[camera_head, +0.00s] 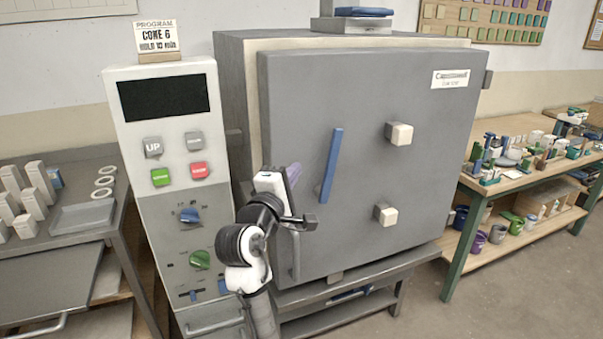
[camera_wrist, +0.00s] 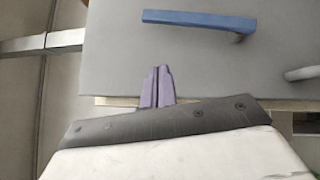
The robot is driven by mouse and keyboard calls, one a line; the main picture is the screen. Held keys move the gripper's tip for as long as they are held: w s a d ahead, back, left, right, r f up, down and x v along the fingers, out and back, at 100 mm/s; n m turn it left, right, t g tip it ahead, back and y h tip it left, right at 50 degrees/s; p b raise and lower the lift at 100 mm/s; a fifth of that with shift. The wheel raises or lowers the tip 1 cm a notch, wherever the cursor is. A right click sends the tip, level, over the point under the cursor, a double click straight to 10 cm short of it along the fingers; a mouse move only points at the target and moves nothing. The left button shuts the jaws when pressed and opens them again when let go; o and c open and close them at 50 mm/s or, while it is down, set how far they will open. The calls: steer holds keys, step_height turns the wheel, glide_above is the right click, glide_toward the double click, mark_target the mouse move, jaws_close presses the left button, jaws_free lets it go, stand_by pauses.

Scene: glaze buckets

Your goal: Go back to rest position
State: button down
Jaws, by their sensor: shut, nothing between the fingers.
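My gripper (camera_head: 294,174) is in front of the left part of the kiln door (camera_head: 330,95), left of the blue door handle (camera_head: 331,165). In the wrist view its two purple fingers (camera_wrist: 157,86) are pressed together with nothing between them. The blue handle (camera_wrist: 199,21) shows above and to the right of the fingers there, apart from them. The grey door looks closed against the kiln body. Whether the fingertips touch the door cannot be told.
A control panel (camera_head: 165,95) with buttons and knobs stands left of the kiln. A metal table (camera_head: 62,262) with white pieces is at far left. A shelf table (camera_head: 520,180) with small items and mugs is at right. Free floor (camera_head: 500,295) lies at lower right.

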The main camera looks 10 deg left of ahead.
steer(key=shift+s+a+r, duration=0.1)
steer(key=shift+s+a, duration=0.05)
steer(key=shift+s, duration=0.6)
